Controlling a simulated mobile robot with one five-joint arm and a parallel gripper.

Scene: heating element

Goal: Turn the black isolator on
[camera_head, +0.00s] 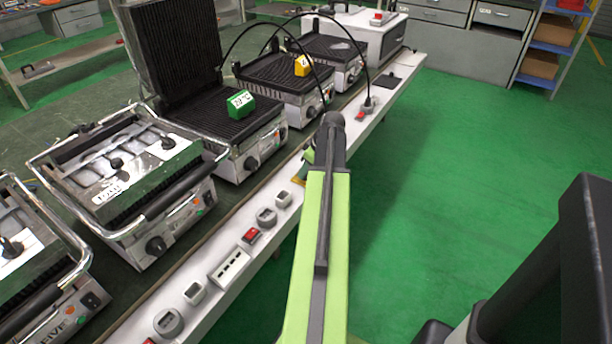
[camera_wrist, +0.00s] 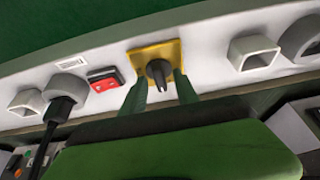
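The black isolator is a black rotary knob (camera_wrist: 158,74) on a yellow square plate (camera_wrist: 141,54), set in the white panel in the wrist view. The knob's grip stands roughly upright in that picture. My gripper (camera_wrist: 160,90) is open, with one green finger on each side of the knob. Gaps show between the fingers and the knob, and I cannot see contact. In the head view, only a small edge of the yellow plate (camera_head: 298,181) shows; my arm hides the knob and most of the gripper.
The white panel (camera_wrist: 205,45) carries a red switch (camera_wrist: 104,79), a plugged socket (camera_wrist: 64,88) and an empty square socket (camera_wrist: 254,51) near the knob. Contact grills (camera_head: 130,170) stand on the bench behind the panel. Green floor (camera_head: 480,150) is free at right.

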